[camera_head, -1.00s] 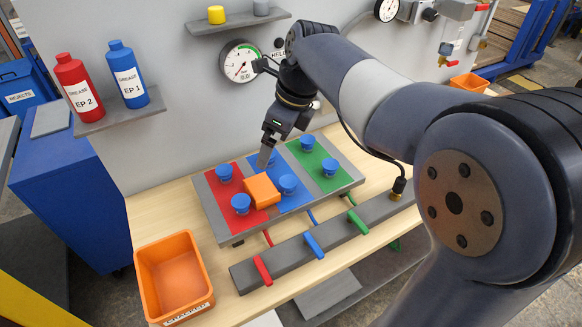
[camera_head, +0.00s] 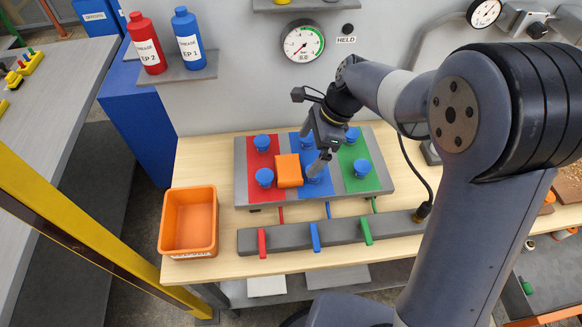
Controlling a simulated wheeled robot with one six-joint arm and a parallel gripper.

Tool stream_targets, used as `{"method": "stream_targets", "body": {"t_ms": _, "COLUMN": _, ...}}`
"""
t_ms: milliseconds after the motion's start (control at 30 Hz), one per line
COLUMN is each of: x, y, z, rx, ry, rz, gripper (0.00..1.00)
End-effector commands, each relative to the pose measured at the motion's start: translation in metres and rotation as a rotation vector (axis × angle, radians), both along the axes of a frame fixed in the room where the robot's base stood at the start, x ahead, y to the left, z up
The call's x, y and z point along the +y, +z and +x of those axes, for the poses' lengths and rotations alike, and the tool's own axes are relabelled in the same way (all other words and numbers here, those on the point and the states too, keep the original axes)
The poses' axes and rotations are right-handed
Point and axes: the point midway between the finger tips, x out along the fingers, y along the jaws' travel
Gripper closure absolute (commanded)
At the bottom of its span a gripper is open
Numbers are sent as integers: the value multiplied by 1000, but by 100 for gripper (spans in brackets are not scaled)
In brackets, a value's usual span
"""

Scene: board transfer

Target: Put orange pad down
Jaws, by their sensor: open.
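The orange pad (camera_head: 289,171) rests on the board, across the border of the red strip (camera_head: 262,185) and the blue strip (camera_head: 305,205). It looks slightly turned and lies among the blue knobs. My gripper (camera_head: 316,168) is open, just right of the pad, with its fingers pointing down by the front knob (camera_head: 315,178) of the blue strip. The fingers partly cover that knob, and I cannot tell whether they touch it. A rear knob (camera_head: 305,141) on the blue strip is partly hidden behind my gripper. The green strip (camera_head: 366,186) also carries blue knobs.
An orange bin (camera_head: 189,252) stands at the left of the wooden table (camera_head: 215,160). A grey bar (camera_head: 285,240) with red, blue and green levers lies in front of the board. A gauge (camera_head: 303,42) and a bottle shelf (camera_head: 180,72) are on the wall behind.

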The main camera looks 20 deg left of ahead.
Motion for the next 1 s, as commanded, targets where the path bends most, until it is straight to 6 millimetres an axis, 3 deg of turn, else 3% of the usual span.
{"method": "stream_targets", "body": {"t_ms": 500, "x": 16, "y": -52, "z": -13, "rx": 0, "ry": -1, "rz": 0, "gripper": 0}}
{"method": "stream_targets", "body": {"t_ms": 767, "x": 17, "y": -55, "z": -13, "rx": 0, "ry": -1, "rz": 0, "gripper": 0}}
{"method": "stream_targets", "body": {"t_ms": 1000, "x": 16, "y": -54, "z": -13, "rx": -1, "ry": -2, "rz": 1, "gripper": 20}}
